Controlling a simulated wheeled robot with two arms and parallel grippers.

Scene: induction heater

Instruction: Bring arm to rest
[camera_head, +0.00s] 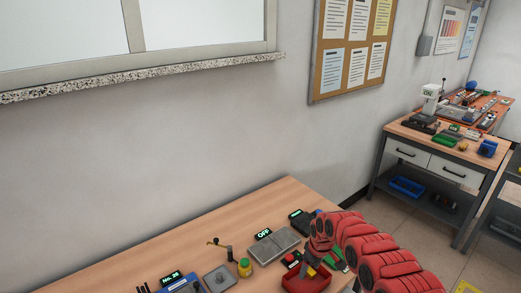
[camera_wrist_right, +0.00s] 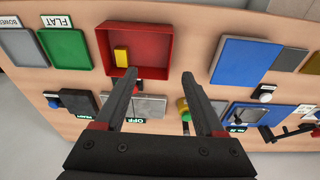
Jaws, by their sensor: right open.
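My right arm is red and reaches in from the lower right in the head view. Its gripper (camera_head: 313,265) hangs over or close to a red tray (camera_head: 300,285) on the wooden workbench (camera_head: 190,241). In the right wrist view the two dark fingers of this gripper (camera_wrist_right: 160,82) are spread apart with nothing between them. The red tray (camera_wrist_right: 150,40) lies past the fingertips there and holds a yellow block (camera_wrist_right: 121,57). My left gripper is in neither view.
A grey device with an "OFF" display (camera_head: 264,233) stands beside the gripper. A lever fixture (camera_head: 220,244) and a yellow-topped container (camera_head: 245,267) stand left of it. Another workbench (camera_head: 420,139) stands at the right.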

